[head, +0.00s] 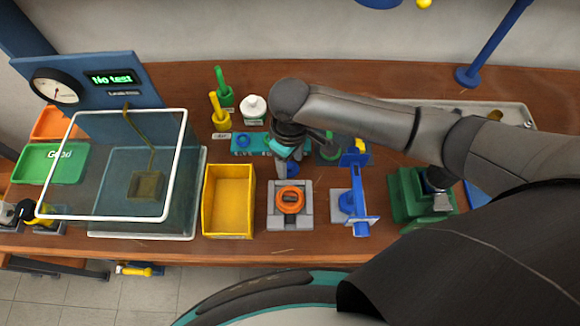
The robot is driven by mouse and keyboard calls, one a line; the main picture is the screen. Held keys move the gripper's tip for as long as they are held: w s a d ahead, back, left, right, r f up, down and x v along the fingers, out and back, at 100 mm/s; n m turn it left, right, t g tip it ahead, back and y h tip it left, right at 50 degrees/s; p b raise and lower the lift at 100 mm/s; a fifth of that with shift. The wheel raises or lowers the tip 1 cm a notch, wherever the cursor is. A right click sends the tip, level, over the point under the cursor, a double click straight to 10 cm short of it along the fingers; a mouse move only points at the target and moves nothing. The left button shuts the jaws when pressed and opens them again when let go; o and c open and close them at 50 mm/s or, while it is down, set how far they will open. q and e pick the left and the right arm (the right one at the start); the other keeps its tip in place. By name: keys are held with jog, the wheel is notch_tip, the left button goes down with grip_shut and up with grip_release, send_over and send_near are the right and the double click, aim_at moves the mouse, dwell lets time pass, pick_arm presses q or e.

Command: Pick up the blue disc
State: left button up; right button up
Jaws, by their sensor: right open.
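A small round blue piece (243,141), which looks like the blue disc, sits at the left end of a teal tray (238,152) near the middle of the bench. My right gripper (287,160) points down over the right end of this tray, to the right of that piece and apart from it. It is open, though its fingertips are partly hidden by my wrist. Another bit of blue shows just below the gripper; what it is cannot be told. My left gripper is out of view.
A grey fixture with an orange ring (291,199) stands just in front of the gripper. A yellow bin (228,200) is to its left, a blue stand (357,195) to its right. A white-framed clear tank (180,190), a green "Good" tray (50,164) and a green fixture (408,197) stand farther out.

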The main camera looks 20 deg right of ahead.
jog(key=shift+f, duration=0.25)
grip_shut()
dwell(0.3)
jog(key=shift+r, duration=0.1)
